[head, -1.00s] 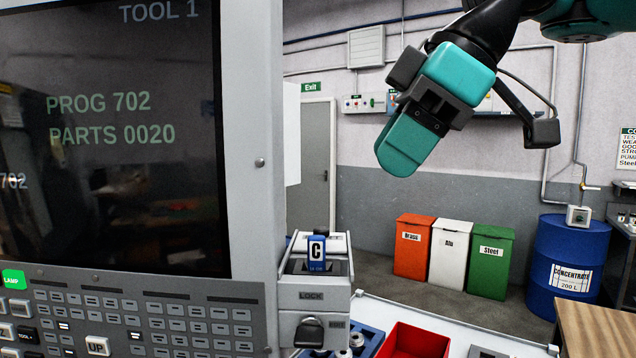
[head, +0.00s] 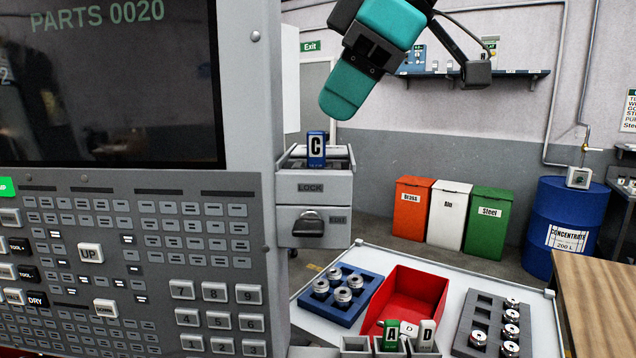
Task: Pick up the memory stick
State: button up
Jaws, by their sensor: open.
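The box bears a LOCK label and a dark knob. My gripper (head: 343,92) has teal fingers and hangs above and slightly right of the stick, apart from it. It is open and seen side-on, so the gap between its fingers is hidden. A green stick (head: 391,334) marked "A" and a white one (head: 426,335) stand in grey holders at the bottom.
The control panel (head: 150,240) fills the left. A white table (head: 400,258) holds a blue tray (head: 330,314) and a dark tray (head: 467,338) of metal parts, and a red bin (head: 425,285). Coloured bins (head: 446,215) and a blue drum (head: 560,215) stand behind.

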aim_at(318, 131)
jog(key=b+x, duration=0.2)
jog(key=x, duration=0.3)
jog(key=shift+a+f+b, duration=0.1)
jog(key=shift+f+b, duration=0.05)
jog(key=shift+b, duration=0.25)
grip_shut()
